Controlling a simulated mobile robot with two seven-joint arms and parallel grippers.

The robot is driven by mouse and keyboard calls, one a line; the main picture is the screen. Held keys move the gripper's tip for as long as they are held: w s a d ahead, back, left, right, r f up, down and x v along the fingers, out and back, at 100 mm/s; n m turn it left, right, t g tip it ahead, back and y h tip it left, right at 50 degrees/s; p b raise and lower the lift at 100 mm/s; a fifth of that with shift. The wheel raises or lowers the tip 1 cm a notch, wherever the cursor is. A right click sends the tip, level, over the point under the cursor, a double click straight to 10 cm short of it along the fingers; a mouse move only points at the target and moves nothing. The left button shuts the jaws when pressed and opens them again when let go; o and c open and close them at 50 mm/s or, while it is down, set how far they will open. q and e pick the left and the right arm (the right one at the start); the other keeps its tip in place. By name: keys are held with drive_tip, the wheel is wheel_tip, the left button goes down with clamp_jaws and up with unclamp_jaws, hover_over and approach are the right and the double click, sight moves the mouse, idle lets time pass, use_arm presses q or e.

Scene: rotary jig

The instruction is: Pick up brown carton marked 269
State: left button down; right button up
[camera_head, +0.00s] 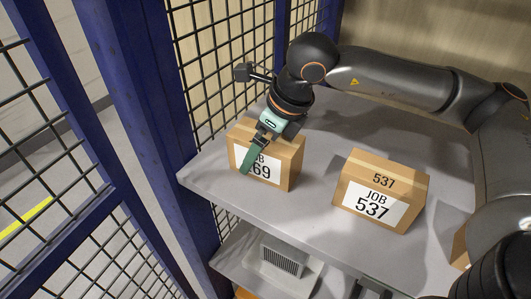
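The brown carton marked 269 (283,172) stands on the grey shelf near its left end. The first digit of its label is covered by a green finger. My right gripper (257,150) comes down over the carton from above, with one green finger lying across its front label. The other finger is hidden, so I cannot tell whether the gripper is closed on the carton. The carton appears to rest on the shelf. My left gripper is not in view.
A second brown carton marked 537 (412,188) stands to the right on the same shelf (318,165). Another carton (459,249) is partly hidden at the right edge. Blue posts (150,140) and black mesh stand close on the left. A grey vented box (283,257) sits below.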

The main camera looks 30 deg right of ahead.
drive_tip(key=shift+f, duration=0.1)
drive_tip(key=shift+c, duration=0.2)
clamp_jaws()
idle(0.8)
